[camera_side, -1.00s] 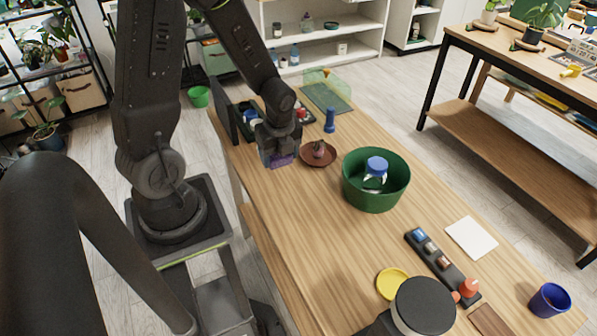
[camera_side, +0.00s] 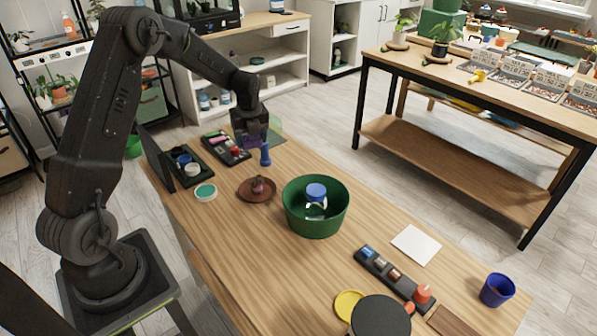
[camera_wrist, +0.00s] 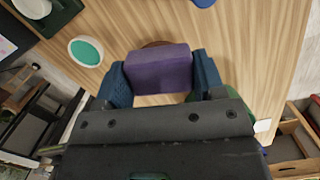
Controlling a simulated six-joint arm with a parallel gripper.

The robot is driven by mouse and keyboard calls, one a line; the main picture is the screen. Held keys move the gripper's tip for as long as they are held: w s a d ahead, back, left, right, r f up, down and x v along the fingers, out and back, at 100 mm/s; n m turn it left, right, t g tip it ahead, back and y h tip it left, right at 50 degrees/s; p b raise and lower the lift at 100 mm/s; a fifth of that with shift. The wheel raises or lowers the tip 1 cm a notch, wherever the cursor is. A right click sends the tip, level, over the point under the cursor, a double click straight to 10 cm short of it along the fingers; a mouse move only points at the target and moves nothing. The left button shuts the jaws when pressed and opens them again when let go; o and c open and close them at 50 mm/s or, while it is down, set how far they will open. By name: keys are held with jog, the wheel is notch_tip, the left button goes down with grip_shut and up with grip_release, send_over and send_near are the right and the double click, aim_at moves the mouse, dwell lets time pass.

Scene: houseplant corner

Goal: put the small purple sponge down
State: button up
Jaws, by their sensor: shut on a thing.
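The small purple sponge (camera_wrist: 158,70) is squeezed between the two blue fingers of my gripper (camera_wrist: 160,84) in the wrist view. The sponge (camera_side: 256,133) shows only as a dim purple patch there. Wood tabletop shows around it in the wrist view. I cannot tell the gap below the sponge.
Black trays (camera_side: 226,149) with small items stand left of my gripper. A round teal-topped dish (camera_side: 205,192), a brown saucer (camera_side: 257,196) and a green tub (camera_side: 296,218) stand nearer. Bare wood lies left of the tub.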

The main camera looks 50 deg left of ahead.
jog(key=w+a, duration=0.1)
jog(key=w, duration=0.3)
send_over(299, 170)
jog(key=shift+m, duration=0.4)
notch_tip(299, 170, down, 7)
jog(key=shift+s+d+f, duration=0.1)
jog(key=shift+d, duration=0.05)
jog(key=shift+f, duration=2)
jog(key=shift+f, duration=0.2)
jog(key=o, duration=0.9)
